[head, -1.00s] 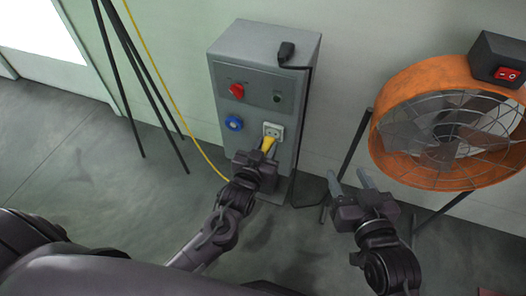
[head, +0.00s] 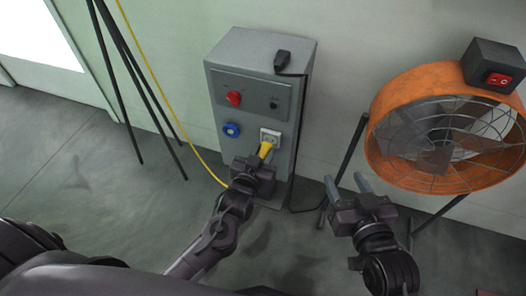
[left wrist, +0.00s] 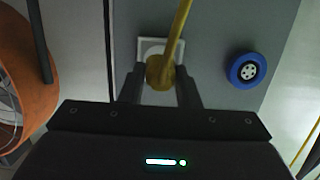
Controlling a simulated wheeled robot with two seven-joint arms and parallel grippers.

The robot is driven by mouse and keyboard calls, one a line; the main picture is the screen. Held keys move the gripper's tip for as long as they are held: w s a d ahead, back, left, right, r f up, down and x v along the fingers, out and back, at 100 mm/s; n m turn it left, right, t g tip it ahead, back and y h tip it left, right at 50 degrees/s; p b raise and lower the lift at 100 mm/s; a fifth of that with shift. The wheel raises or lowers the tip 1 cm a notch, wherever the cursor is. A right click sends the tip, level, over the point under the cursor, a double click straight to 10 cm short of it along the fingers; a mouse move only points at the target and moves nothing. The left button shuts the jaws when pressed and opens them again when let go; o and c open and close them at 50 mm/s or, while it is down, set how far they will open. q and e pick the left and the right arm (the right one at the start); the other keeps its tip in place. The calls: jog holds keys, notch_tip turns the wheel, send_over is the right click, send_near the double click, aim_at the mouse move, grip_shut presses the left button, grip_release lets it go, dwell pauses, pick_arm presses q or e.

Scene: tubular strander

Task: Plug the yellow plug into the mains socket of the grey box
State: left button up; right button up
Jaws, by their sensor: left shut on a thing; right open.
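The grey box (head: 228,109) stands against the wall, with its white mains socket (head: 271,132) low on the right of its front. My left gripper (head: 259,159) is shut on the yellow plug (head: 265,150), just in front of the socket. In the left wrist view the plug (left wrist: 160,72) sits between the fingers and overlaps the lower part of the socket (left wrist: 147,46). The plug's front face is hidden, so I cannot tell whether it touches the socket or is in it. My right gripper (head: 346,184) is open and empty, to the right of the box.
A blue round socket (head: 231,130) and a red knob (head: 233,98) are on the box front. A black plug (head: 283,58) lies on top, its cable hanging down the right side. An orange fan (head: 388,105) stands at right, tripod legs (head: 132,80) at left. The yellow cable (head: 150,73) runs between.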

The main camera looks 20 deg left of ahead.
dwell(0.7)
pick_arm(q)
jog(key=shift+p, duration=0.4)
jog(key=shift+p, duration=0.35)
jog(key=shift+w, duration=1)
dwell(0.5)
jog(key=o, duration=1)
jog(key=shift+o, duration=0.2)
